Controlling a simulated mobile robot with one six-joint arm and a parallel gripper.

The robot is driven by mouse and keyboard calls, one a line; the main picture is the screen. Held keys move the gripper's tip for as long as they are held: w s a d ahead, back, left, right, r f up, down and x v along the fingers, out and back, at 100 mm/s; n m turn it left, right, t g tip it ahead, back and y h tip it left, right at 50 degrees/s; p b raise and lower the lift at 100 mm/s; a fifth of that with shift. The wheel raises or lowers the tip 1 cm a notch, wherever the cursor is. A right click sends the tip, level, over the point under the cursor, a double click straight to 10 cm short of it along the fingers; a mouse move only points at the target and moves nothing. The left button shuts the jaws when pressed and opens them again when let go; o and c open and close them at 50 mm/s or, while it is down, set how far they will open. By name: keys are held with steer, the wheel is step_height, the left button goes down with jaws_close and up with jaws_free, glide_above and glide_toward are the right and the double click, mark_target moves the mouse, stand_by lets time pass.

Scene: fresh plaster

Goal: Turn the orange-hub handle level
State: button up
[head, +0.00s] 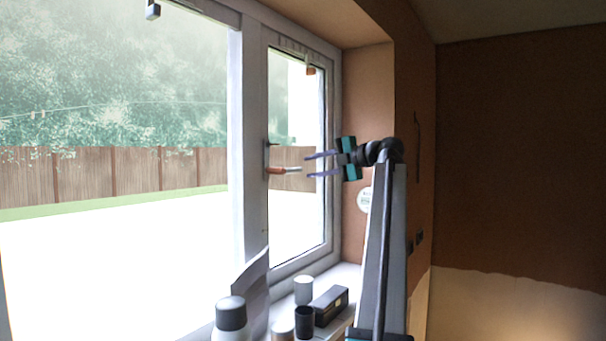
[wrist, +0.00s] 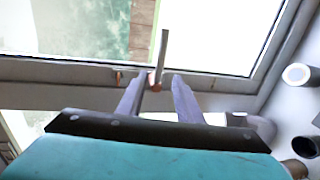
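In the wrist view, the hub (wrist: 153,80) and lever (wrist: 163,50) show just ahead of the fingers. One finger is above the lever's line and one below. In the wrist view, the gripper (wrist: 157,82) has the hub end between its tips, with gaps on both sides. I cannot tell whether anything touches.
On the sill below stand a white cup (head: 303,290), a dark cup (head: 304,322), a black box (head: 330,305) and a grey-capped container (head: 232,315). A small orange-brown piece (head: 310,71) is at the window's top. The wall reveal (head: 367,120) lies right of the window.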

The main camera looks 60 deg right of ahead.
steer(key=shift+s+r, duration=0.2)
steer(key=shift+s, duration=0.8)
steer(key=shift+s+r, duration=0.15)
steer(key=shift+s, duration=0.8)
steer(key=shift+s, duration=0.7)
